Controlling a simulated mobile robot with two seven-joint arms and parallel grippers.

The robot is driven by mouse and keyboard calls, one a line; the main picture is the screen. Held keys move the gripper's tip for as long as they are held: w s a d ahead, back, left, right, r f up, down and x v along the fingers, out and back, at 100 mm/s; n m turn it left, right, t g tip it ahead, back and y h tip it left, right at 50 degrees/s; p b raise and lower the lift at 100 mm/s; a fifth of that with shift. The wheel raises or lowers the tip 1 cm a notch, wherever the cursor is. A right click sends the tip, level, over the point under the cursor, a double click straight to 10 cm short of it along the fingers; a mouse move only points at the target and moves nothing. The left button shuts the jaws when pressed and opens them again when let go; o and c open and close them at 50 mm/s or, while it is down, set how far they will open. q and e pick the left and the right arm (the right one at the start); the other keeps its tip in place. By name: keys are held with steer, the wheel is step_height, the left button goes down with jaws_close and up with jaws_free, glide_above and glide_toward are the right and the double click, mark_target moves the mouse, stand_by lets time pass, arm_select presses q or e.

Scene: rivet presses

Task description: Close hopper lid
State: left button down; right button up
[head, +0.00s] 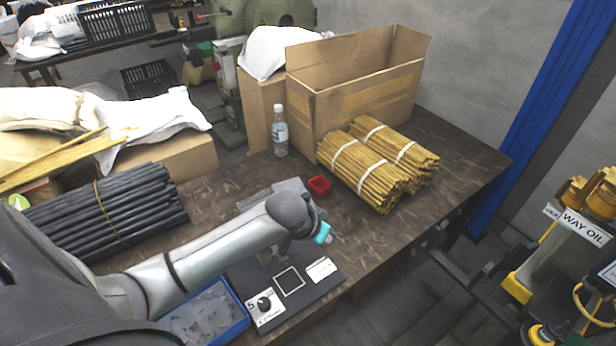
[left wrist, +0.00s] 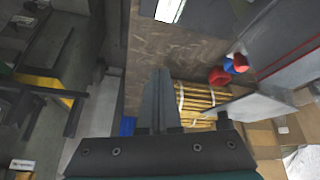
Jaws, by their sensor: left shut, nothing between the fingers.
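A grey, partly see-through plate (head: 272,194) stands behind my left wrist in the head view; it looks like the hopper lid. A light grey panel (left wrist: 262,106) at the right of the left wrist view seems to be the same part, apart from my fingers. My left gripper (head: 324,234) is in front of and to the right of the plate, over the black press base (head: 292,281). The left wrist view shows its two fingers (left wrist: 158,92) together and empty. My arm hides much of the hopper and press. My right gripper is not in view.
A red cup (head: 318,187) stands just behind my left gripper. Banded stick bundles (head: 363,174), a bottle (head: 280,132) and an open cardboard box (head: 368,92) are farther back. A blue tray (head: 205,316) lies beside the press. Bare table (head: 455,180) is at the right.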

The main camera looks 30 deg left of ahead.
arm_select(q)
steer(key=w+a+r+n+g+y+p, duration=0.1)
steer(key=w+a+r+p, duration=0.2)
steer(key=r, duration=0.5)
steer(key=w+a+r+n+g+y+p, duration=0.1)
steer(key=w+a+r+n, duration=0.1)
steer(key=w+a+r, duration=0.45)
steer(key=shift+s+d+f, duration=0.2)
steer(key=shift+s+f, duration=0.35)
steer(key=shift+f, duration=0.8)
steer(key=shift+s+d+f, duration=0.25)
steer(key=shift+s+f, duration=0.3)
steer(key=shift+f, duration=0.75)
steer(key=shift+s+d+f, duration=0.2)
steer(key=shift+s+f, duration=0.35)
steer(key=shift+f, duration=0.8)
